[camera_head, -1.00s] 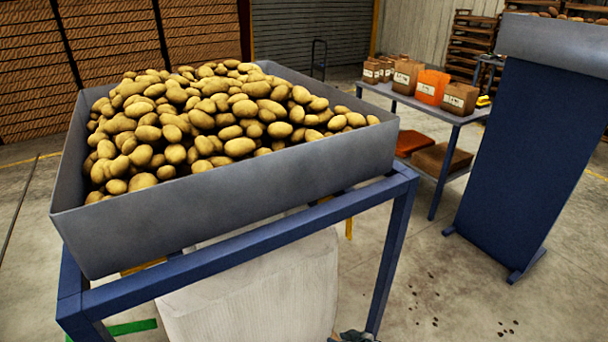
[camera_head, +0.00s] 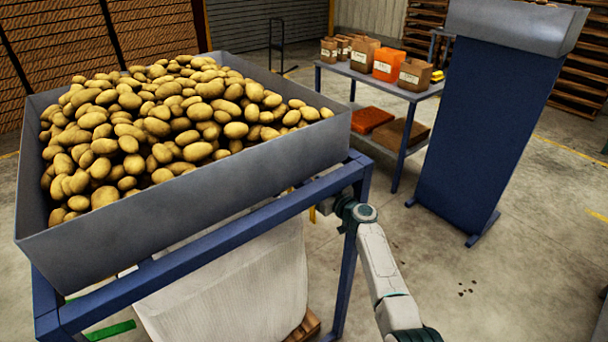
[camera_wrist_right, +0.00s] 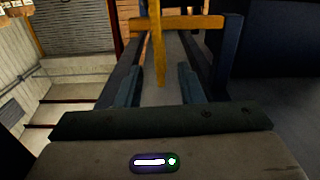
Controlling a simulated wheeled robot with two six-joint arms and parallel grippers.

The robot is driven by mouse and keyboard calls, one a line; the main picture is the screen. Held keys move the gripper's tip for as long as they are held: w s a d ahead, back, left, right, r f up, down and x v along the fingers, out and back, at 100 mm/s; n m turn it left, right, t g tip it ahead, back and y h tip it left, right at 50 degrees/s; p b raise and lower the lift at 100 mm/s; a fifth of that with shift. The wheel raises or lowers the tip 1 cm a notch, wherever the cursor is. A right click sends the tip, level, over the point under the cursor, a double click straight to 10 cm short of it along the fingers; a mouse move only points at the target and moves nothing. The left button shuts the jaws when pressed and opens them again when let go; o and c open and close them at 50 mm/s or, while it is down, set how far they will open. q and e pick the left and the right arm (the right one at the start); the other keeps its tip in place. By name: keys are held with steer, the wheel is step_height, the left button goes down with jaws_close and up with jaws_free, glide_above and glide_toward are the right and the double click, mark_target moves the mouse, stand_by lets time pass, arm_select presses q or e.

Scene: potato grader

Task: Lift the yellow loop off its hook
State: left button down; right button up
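Yellow strap pieces of the loop (camera_wrist_right: 157,50) show in the right wrist view: one strip hangs between my fingers, and another crosses it sideways higher up. I cannot make out the hook. My right gripper (camera_wrist_right: 160,88) is open, one dark finger on each side of the hanging strip, with gaps visible to both sides. In the head view a small bit of yellow (camera_head: 312,214) shows under the hopper frame, beside my right wrist; my right fingertips are hidden there. My left gripper is not in view.
A grey hopper (camera_head: 200,202) full of potatoes stands on a blue frame (camera_head: 352,272), with a white sack (camera_head: 235,290) below. A blue stand (camera_head: 465,130) is to the right. A side table (camera_head: 388,88) with boxes is behind.

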steer(key=shift+b+x, duration=0.5)
steer(key=shift+x, duration=2.55)
jaws_close()
